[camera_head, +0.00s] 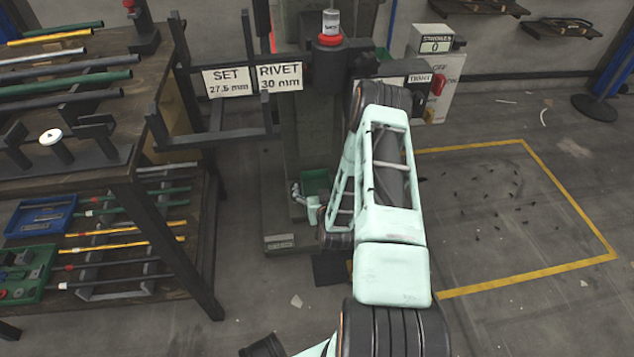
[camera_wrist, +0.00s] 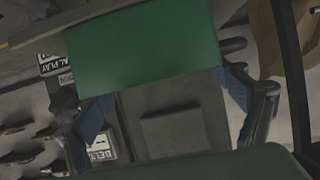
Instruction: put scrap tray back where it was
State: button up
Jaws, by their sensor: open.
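A green tray (camera_head: 316,182), which looks like the scrap tray, sits low at the foot of the rivet press (camera_head: 330,65), partly hidden by my arm. In the wrist view a flat green surface (camera_wrist: 145,45), probably the same tray, fills the upper middle. A darker green edge (camera_wrist: 210,168) runs along the bottom; I cannot tell whether it belongs to the tray. My gripper (camera_wrist: 166,108) is open, its blue-padded fingers apart on either side of a grey surface below the green. No contact with the tray is clear. In the head view my arm mostly hides the gripper.
A rack (camera_head: 150,110) with coloured rods and small bins stands at left. Signs (camera_head: 280,77) hang on a frame beside the press. A control box (camera_head: 436,90) stands right of it. The yellow-outlined floor area (camera_head: 520,262) holds only small dark scraps.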

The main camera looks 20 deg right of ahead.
jog(key=p+v, duration=0.3)
jog(key=v, duration=0.7)
jog(key=shift+d, duration=0.1)
